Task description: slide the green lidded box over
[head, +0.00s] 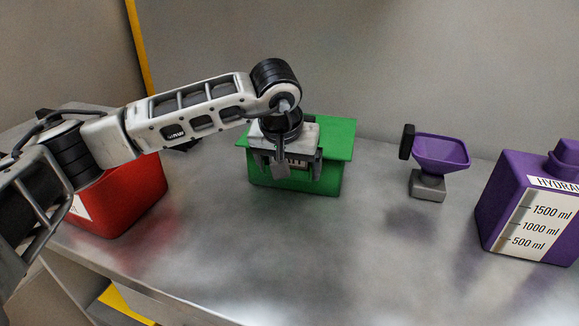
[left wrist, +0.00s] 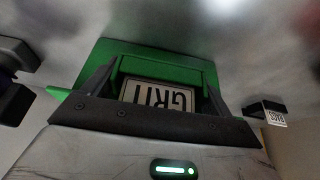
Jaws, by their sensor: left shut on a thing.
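The green lidded box (head: 334,150) stands upright on the metal bench, in the middle of the head view. My left gripper (head: 289,168) comes down over its near side, with its fingers either side of a label and shut on the box. In the left wrist view the green box (left wrist: 140,58) fills the space between and beyond the fingers (left wrist: 155,85), and its pale label reads GRIT. The gripper and wrist hide part of the lid and front. My right gripper is in neither view.
A red container (head: 135,195) stands left of the box, beneath my left arm. To the right are a purple funnel-shaped piece (head: 441,152) on a grey block (head: 427,186) and a large purple bottle (head: 500,205). The bench (head: 330,250) in front of the box is clear.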

